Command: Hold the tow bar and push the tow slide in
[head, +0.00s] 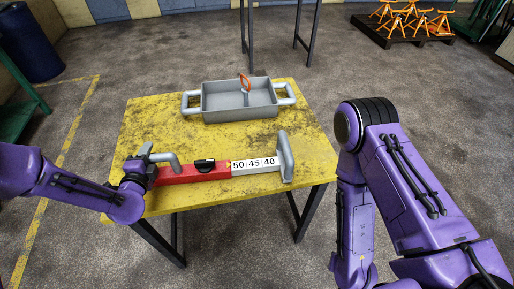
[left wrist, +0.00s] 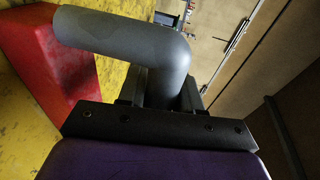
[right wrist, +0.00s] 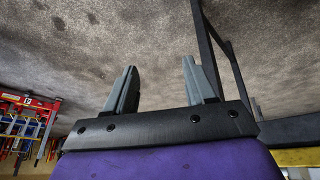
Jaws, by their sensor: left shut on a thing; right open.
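The tow bar (head: 190,174) is a red beam lying on the yellow table. Its tow slide (head: 255,165) is a white section marked 50, 45 and 40, sticking out of the right end and ending in an upright grey plate (head: 285,157). A bent grey handle (head: 165,159) rises at the left end. My left gripper (head: 138,172) is shut on this handle, which also fills the left wrist view (left wrist: 150,50). The fingertips are mostly hidden there. My right gripper (right wrist: 160,88) is open and empty, facing the floor; in the head view it is hidden or out of frame.
A grey two-handled tray (head: 222,114) with an orange item (head: 244,83) stands at the back of the yellow table (head: 150,130). The tabletop right of the end plate is clear. Orange stands (head: 415,18) sit far off at upper right.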

